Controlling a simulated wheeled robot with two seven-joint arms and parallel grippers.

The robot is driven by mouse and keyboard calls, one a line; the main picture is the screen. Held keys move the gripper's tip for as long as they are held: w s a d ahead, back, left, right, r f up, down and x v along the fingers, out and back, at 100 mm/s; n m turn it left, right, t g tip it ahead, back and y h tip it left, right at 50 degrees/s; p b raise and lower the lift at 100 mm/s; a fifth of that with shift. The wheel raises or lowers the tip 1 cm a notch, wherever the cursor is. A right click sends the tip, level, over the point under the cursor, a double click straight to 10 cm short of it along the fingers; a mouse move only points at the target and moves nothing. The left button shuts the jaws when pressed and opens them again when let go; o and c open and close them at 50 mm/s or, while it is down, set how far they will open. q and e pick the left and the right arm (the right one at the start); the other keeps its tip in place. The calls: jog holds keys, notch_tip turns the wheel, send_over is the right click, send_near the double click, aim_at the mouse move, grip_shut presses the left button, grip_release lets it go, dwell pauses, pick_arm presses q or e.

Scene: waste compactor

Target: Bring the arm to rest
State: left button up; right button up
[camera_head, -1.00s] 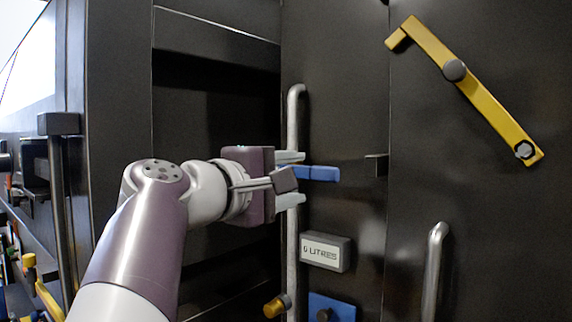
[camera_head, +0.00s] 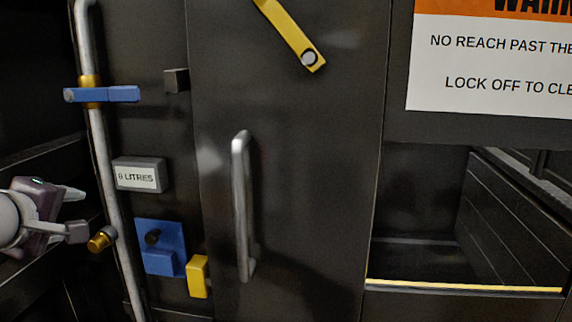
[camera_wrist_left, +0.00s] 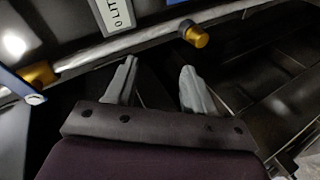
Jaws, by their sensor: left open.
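My left gripper (camera_head: 78,212) is at the left edge of the head view, open and empty. It is beside the silver vertical pipe (camera_head: 112,200), and I see no contact with it. Its two pale fingers stand apart in the left wrist view (camera_wrist_left: 158,85), with nothing between them. The pipe also crosses the top of the left wrist view (camera_wrist_left: 120,47). Most of my left arm is outside the head view. My right gripper is not in view.
A blue lever (camera_head: 120,94) crosses the pipe. A door handle (camera_head: 241,205), a yellow bar (camera_head: 290,35), a warning sign (camera_head: 490,70) and an opening (camera_head: 420,200) lie right.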

pick_arm(q)
jog(key=s+d+f+m+g+h, duration=0.1)
jog(key=d+f+m+g, duration=0.3)
jog(key=f, duration=0.9)
jog(key=s+d+f+m+g+h, duration=0.1)
jog(key=d+f+m+g, duration=0.3)
jog(key=f, duration=1)
jog(key=s+d+f+m+g, duration=0.3)
jog(key=s+d+f+m, duration=0.5)
jog(key=d+f, duration=0.2)
jog(key=shift+d+f+g+h, duration=0.3)
jog(key=shift+d+f, duration=0.1)
jog(key=shift+d, duration=0.25)
jog(key=shift+s+a, duration=0.1)
jog(key=shift+s, duration=0.05)
